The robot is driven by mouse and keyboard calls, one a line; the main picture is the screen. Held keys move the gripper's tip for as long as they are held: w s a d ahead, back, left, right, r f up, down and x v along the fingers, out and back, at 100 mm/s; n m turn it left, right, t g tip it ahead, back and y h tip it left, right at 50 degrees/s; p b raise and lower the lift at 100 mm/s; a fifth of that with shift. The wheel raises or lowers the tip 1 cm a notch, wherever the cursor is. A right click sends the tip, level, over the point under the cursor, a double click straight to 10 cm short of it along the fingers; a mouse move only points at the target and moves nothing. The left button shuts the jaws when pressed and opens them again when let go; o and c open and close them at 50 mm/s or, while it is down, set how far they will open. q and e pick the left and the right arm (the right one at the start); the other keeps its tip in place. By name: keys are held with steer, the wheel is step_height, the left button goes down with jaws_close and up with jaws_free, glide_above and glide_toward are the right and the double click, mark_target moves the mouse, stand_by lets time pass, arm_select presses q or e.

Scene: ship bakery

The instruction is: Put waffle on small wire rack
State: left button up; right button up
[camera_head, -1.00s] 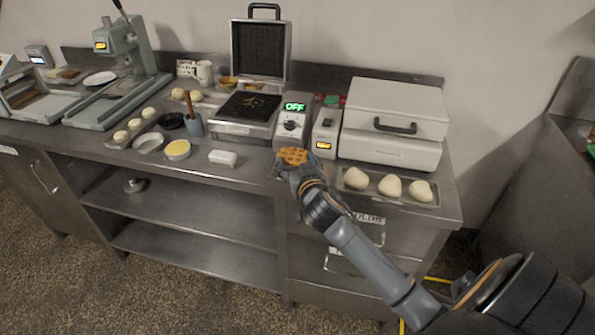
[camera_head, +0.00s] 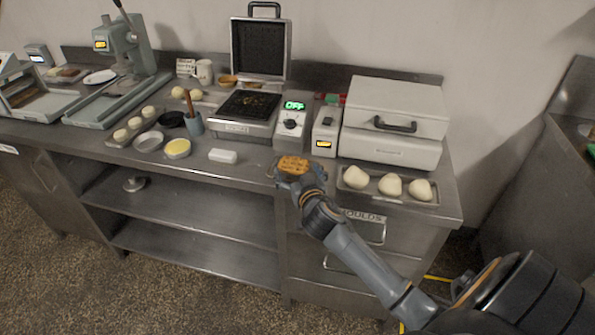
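The golden-brown waffle (camera_head: 293,165) is at the front of the steel counter, to the right of the white block. My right gripper (camera_head: 290,176) is at its near edge and appears shut on it; the fingertips are small and partly hidden by the waffle. The small wire rack is not clearly visible. A thin grey edge shows just left of the gripper, but I cannot tell whether it is the rack. My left gripper is not in view.
The open waffle iron (camera_head: 247,108) stands behind, with a control box (camera_head: 291,122) beside it. A dough tray (camera_head: 408,199) and a closed white press (camera_head: 392,150) are to the right. A white block (camera_head: 222,156) lies to the left.

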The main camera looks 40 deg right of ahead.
steer(key=shift+r+p, duration=0.3)
steer(key=shift+r, duration=0.05)
steer(key=b+v, duration=0.1)
steer(key=v, duration=1.1)
steer(key=shift+f, duration=0.2)
steer(key=s+a+f+n+g+y, duration=0.15)
steer(key=s+f, duration=0.25)
steer(key=f, duration=0.9)
steer(key=s+a+f+n+g+y, duration=0.1)
steer(key=s+a+f+g, duration=0.2)
steer(key=f, duration=1)
steer(key=s+a+f+n+g+y, duration=0.1)
steer(key=s+f+n+g, duration=0.2)
steer(key=f, duration=1)
steer(key=s+a+f+g, duration=0.2)
steer(key=s+f, duration=0.3)
steer(key=s, duration=0.5)
steer(key=s+a+f+g+y, duration=0.1)
steer(key=s+a+f+g, duration=0.1)
steer(key=s+f, duration=0.4)
steer(key=s+a+f+g+y, duration=0.1)
steer(key=s+f, duration=0.5)
steer(key=s, duration=0.8)
steer(key=shift+s+a+n+g, duration=0.4)
steer(key=shift+a+n+g, duration=0.05)
steer(key=shift+g, duration=0.1)
